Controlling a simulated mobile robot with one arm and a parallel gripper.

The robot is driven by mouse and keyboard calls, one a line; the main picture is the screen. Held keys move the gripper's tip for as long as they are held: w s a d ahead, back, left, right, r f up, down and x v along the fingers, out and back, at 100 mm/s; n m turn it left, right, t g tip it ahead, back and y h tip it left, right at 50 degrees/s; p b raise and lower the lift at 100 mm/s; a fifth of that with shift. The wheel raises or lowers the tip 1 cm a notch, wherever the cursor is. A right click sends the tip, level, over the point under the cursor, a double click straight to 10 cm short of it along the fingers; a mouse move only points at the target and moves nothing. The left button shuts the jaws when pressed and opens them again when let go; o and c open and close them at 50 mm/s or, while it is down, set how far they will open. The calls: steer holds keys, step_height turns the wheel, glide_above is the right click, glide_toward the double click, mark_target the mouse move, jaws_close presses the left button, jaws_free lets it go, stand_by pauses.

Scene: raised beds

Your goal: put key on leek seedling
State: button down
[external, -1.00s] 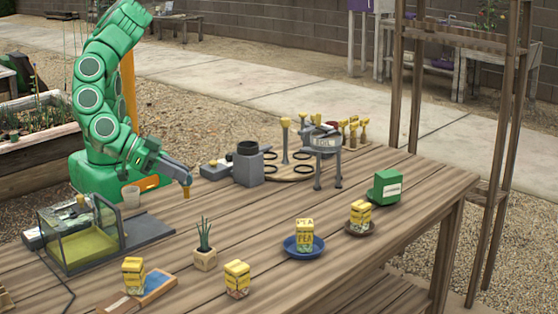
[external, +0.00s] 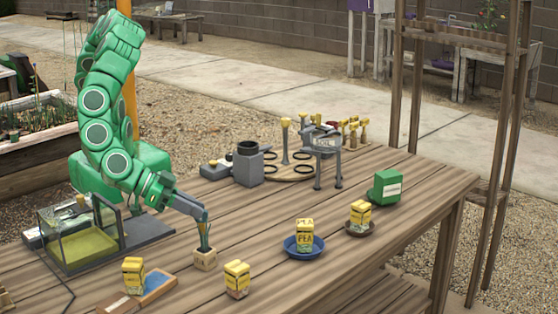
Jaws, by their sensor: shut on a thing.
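The leek seedling (external: 205,241) is a tuft of dark green leaves in a small square wooden pot (external: 205,259) near the front middle of the table. My gripper (external: 204,218) points down right at the top of the leaves, above the pot. It is shut on the key, which is small and mostly hidden at the fingertips; only a hint of orange-yellow shows there. I cannot tell whether the key touches the leaves.
Yellow seed packets stand close by, one right of the pot (external: 237,280) and one on a blue-and-wood tray (external: 158,284). A pea packet sits on a blue plate (external: 289,246). A glass box (external: 80,240) stands left.

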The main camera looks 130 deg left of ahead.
steer(key=shift+w+f, duration=0.2)
steer(key=shift+f, duration=1.6)
steer(key=c, duration=1.1)
jaws_free()
steer(key=shift+f, duration=0.1)
steer(key=v, duration=1.2)
